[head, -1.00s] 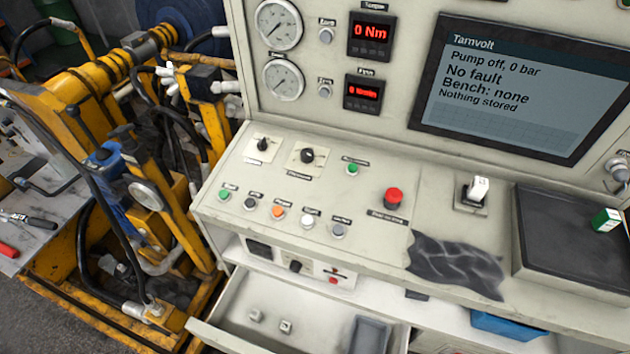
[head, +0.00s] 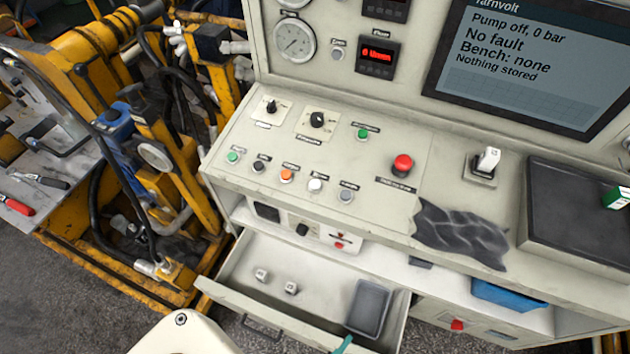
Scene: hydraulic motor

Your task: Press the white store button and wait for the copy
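The white store button (head: 315,185) sits in the front row of buttons on the sloping console panel (head: 370,205). It is between an orange button (head: 286,175) and a grey button (head: 346,196). Its label is too small to read. The screen (head: 535,60) above reads "Pump off, 0 bar", "No fault", "Bench: none" and "Nothing stored". My gripper is not in view; a pale rounded part at the bottom edge looks like my own arm.
A red mushroom button (head: 402,165) and a white-topped lever (head: 486,162) stand right of the row. A dark cloth (head: 460,233) lies over the panel's front edge. An open drawer (head: 315,300) juts out below. Yellow machinery (head: 190,190) stands at left.

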